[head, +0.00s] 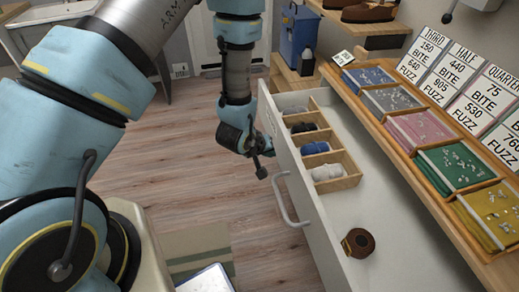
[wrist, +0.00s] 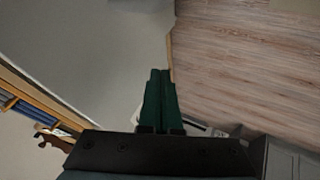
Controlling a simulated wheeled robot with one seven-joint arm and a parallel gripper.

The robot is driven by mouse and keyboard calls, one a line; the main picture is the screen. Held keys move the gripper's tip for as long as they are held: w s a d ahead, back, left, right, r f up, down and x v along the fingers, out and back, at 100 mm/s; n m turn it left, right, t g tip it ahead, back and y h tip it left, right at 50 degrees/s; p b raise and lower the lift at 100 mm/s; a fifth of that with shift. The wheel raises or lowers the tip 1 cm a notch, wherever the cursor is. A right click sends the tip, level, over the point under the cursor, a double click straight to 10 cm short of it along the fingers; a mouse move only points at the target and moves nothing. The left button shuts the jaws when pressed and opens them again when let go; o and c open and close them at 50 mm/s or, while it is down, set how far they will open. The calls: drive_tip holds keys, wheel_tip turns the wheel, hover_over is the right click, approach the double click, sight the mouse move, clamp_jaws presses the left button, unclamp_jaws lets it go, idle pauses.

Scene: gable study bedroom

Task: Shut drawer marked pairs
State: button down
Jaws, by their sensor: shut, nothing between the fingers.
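A white drawer (head: 315,215) stands pulled open in the head view, with a grey bar handle (head: 287,203) on its front. No "pairs" marking is readable on it. Inside, a wooden divider tray (head: 345,158) holds dark, blue and white rolled bundles, and a brown roll (head: 358,242) lies on the bare drawer floor. In the wrist view the shut dark green fingers (wrist: 160,92) point at a plain grey surface and the floor edge.
Above the drawer, a wooden counter (head: 375,118) carries several coloured packs in compartments and price signs (head: 425,55). A blue container (head: 298,32) stands beyond the drawer.

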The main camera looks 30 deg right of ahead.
drive_tip(key=shift+s+d, duration=0.15)
drive_tip(key=shift+d, duration=0.45)
drive_tip(key=shift+s+d+f, duration=0.1)
drive_tip(key=shift+s+d, duration=0.1)
drive_tip(key=shift+d, duration=0.35)
drive_tip(key=s+d+b, duration=0.1)
drive_tip(key=s+d, duration=0.1)
drive_tip(key=d, duration=0.5)
drive_tip(key=s+d+b, duration=0.2)
drive_tip(key=d, duration=0.5)
drive_tip(key=s+d+b, duration=0.2)
drive_tip(key=s+d, duration=0.1)
drive_tip(key=d, duration=0.5)
drive_tip(key=shift+s+d+b, duration=0.2)
drive_tip(key=shift+d+b, duration=0.1)
drive_tip(key=shift+d, duration=0.3)
drive_tip(key=shift+r, duration=0.2)
